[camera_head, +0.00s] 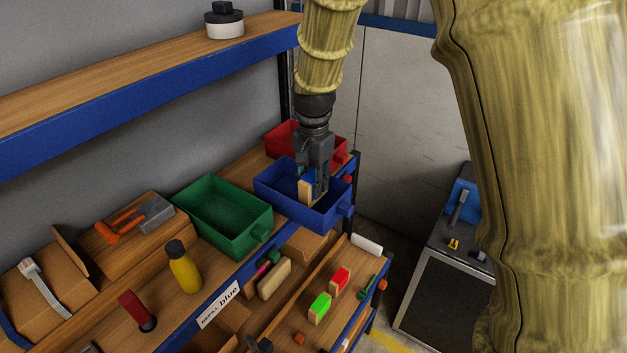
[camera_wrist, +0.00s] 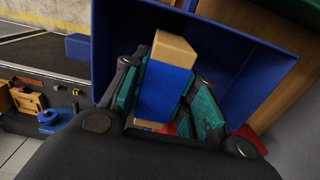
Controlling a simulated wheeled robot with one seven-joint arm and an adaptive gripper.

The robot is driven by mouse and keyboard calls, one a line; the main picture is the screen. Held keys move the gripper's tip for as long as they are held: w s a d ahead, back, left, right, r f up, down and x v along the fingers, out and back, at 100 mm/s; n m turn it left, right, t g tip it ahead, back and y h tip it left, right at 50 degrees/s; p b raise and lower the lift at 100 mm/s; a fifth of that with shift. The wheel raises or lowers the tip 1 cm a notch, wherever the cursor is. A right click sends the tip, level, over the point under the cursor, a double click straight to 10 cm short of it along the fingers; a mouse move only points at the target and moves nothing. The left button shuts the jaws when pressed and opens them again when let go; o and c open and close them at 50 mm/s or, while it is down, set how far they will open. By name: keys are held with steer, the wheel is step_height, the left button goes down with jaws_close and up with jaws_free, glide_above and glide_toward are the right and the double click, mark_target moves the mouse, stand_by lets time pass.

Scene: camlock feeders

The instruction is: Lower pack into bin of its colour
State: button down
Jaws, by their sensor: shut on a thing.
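A pack (camera_head: 306,187) with a blue band and tan ends is in my gripper (camera_head: 314,181). In the wrist view the pack (camera_wrist: 165,88) sits between the two teal-padded fingers of my gripper (camera_wrist: 166,95). My gripper is shut on it and points down over the blue bin (camera_head: 279,204). The pack's lower end appears at or just inside the bin's opening; I cannot tell if it touches the floor. The blue bin's wall (camera_wrist: 235,60) surrounds the pack in the wrist view. The green bin (camera_head: 218,215) stands to the left. The red bin (camera_head: 284,137) is behind, partly hidden by my gripper.
A yellow bottle (camera_head: 184,268) stands left of a label reading "blue" (camera_head: 218,304). A green-topped pack (camera_head: 320,308) and a red-topped pack (camera_head: 340,281) stand on the lower shelf. A blue-edged upper shelf (camera_head: 130,110) runs above at the left.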

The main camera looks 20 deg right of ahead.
steer(key=shift+f+b, duration=0.6)
steer(key=shift+f, duration=1.05)
stand_by(1.3)
steer(key=c, duration=1.1)
jaws_free()
steer(key=shift+o, duration=0.2)
